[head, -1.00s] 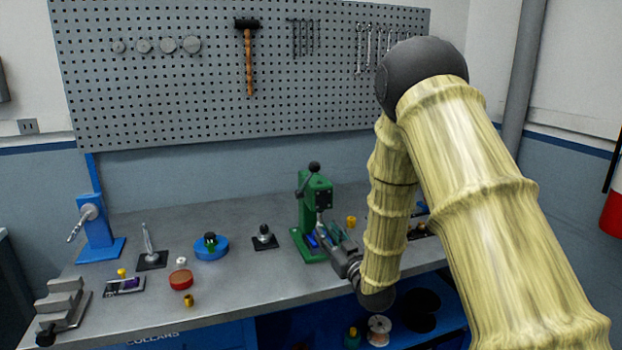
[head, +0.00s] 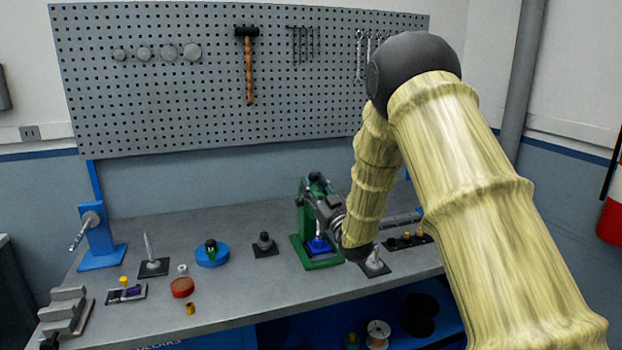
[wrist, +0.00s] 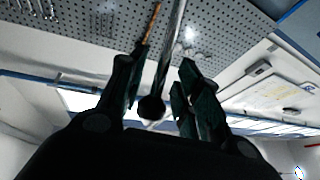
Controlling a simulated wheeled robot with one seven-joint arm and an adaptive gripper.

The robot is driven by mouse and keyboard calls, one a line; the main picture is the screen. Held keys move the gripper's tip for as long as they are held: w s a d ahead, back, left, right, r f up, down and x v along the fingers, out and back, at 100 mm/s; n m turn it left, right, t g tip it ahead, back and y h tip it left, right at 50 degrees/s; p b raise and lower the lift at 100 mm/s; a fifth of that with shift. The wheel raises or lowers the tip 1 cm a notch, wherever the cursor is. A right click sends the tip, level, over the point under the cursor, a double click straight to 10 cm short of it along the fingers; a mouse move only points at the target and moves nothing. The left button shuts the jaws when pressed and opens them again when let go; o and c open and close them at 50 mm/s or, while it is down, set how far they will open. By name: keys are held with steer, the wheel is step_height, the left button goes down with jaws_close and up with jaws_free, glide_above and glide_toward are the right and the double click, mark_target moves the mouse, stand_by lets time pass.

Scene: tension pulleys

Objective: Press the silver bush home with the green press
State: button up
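The green press (head: 302,212) stands on the bench in the head view, partly hidden behind my arm and gripper. A blue block (head: 318,245) sits low in the press. I cannot make out the silver bush for certain there.
A dark plate with a light upright part (head: 375,262) stands right of the press. A small black stand (head: 264,243), a blue round holder (head: 212,253) and a red tin (head: 182,287) are to the left. The bench front between them is mostly clear.

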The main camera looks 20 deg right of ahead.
steer(key=shift+x, duration=0.9)
steer(key=shift+w, duration=0.1)
jaws_close()
